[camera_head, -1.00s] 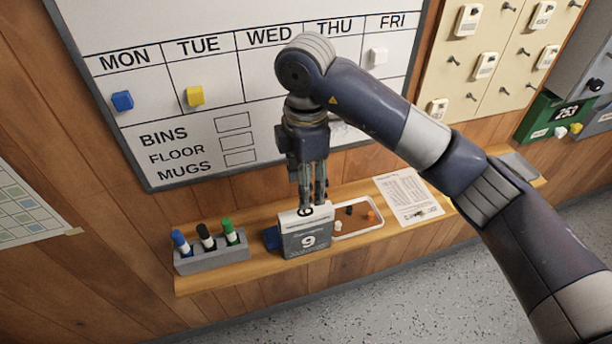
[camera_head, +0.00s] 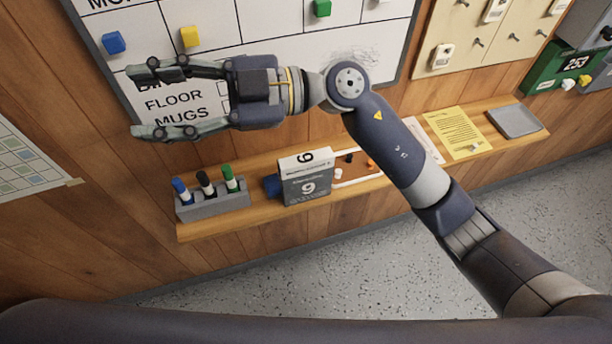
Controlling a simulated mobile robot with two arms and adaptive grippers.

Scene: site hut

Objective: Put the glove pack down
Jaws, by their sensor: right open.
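The glove pack (camera_head: 306,180), a grey and white box marked with a 9, stands upright on the wooden shelf (camera_head: 215,230). Nothing is holding it. My right gripper (camera_head: 140,102) is open and empty. Its fingers point left in front of the lower left of the whiteboard, and in the picture it is above and left of the pack, clear of it. My left gripper is not in view.
A grey holder (camera_head: 213,204) with three markers stands left of the pack. A dark blue item (camera_head: 271,186) is close beside the pack. A white-rimmed tray (camera_head: 360,181), a yellow sheet (camera_head: 455,132) and a grey tray (camera_head: 516,121) lie further right.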

